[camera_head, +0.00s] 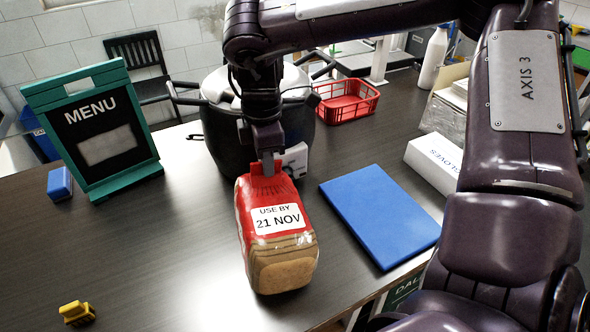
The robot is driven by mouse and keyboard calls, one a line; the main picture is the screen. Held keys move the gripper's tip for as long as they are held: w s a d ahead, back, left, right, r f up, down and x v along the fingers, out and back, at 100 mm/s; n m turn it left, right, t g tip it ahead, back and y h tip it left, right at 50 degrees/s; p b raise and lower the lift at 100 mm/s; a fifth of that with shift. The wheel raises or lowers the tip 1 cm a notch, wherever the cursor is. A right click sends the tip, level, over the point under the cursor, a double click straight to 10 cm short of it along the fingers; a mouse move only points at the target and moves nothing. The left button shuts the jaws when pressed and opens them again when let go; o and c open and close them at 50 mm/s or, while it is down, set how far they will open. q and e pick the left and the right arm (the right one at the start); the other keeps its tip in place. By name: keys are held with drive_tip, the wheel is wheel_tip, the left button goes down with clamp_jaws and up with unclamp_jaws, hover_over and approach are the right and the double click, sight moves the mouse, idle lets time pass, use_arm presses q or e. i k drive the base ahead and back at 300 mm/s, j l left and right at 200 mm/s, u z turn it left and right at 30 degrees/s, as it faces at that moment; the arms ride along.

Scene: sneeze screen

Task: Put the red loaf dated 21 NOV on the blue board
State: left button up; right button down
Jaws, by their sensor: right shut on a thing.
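The red loaf (266,245) has a white label reading "USE BY 21 NOV", with sliced brown bread showing at its near end. My right gripper (268,168) is shut on the far, top end of the loaf, and the loaf hangs below it, tilted. Whether the loaf touches the table I cannot tell. The blue board (380,215) lies flat and bare on the dark table, just right of the loaf. My left gripper is not in view.
A green-framed menu sign (98,130) stands at left near a small blue block (60,183). A yellow object (77,313) lies at front left. A black pot (221,130), red basket (347,100) and gloves box (433,160) stand behind. The left-middle table (150,240) is clear.

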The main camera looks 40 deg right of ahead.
sight(380, 208)
drive_tip(key=z, duration=1.9)
